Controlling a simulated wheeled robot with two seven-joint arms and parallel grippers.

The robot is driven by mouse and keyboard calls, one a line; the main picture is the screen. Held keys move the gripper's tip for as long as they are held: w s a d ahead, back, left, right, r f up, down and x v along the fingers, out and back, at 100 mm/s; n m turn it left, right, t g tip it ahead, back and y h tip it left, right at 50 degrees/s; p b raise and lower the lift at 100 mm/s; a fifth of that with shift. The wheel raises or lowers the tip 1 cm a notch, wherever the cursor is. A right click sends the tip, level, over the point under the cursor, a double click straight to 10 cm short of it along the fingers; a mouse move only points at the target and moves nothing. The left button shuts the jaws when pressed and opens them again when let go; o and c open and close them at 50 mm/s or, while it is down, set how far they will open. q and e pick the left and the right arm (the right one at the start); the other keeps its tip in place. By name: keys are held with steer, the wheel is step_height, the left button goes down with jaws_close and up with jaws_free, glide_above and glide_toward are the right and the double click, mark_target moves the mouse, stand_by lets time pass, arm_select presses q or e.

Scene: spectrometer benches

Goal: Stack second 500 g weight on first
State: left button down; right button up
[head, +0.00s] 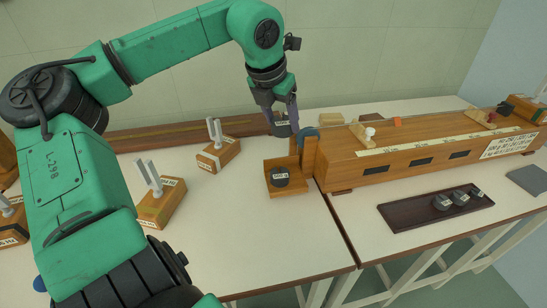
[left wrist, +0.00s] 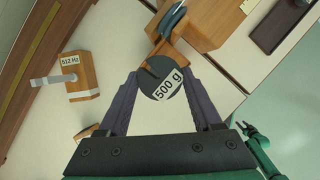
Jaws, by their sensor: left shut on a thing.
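My left gripper (head: 282,112) is shut on a dark round weight (head: 284,130), held in the air above and behind a small wooden pan (head: 290,191). In the left wrist view the held weight (left wrist: 172,88) sits between both fingers, and its label reads 500 g. The other dark weight (head: 279,174) lies in the pan, label facing up but too small to read surely. The two weights are apart. In the left wrist view the held weight hides the one in the pan.
The pan adjoins a long wooden bench instrument (head: 425,162) with a blue-grey wheel (head: 306,136). Tuning-fork blocks (head: 219,155) stand on the left table. A dark tray (head: 405,213) with three weights lies on the right table.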

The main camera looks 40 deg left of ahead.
arm_select(q)
steer(key=f, duration=1.2)
steer(key=shift+s+a+f+b, duration=0.1)
steer(key=shift+a+f+b, duration=0.1)
steer(key=shift+f+b, duration=0.15)
steer(key=shift+a+f, duration=0.1)
steer(key=shift+f, duration=0.05)
arm_select(e)
steer(key=shift+w+a+f, duration=0.2)
steer(key=shift+w+f, duration=0.15)
steer(key=shift+w, duration=0.05)
arm_select(q)
steer(key=shift+f, duration=0.1)
arm_select(e)
steer(key=shift+f, duration=0.1)
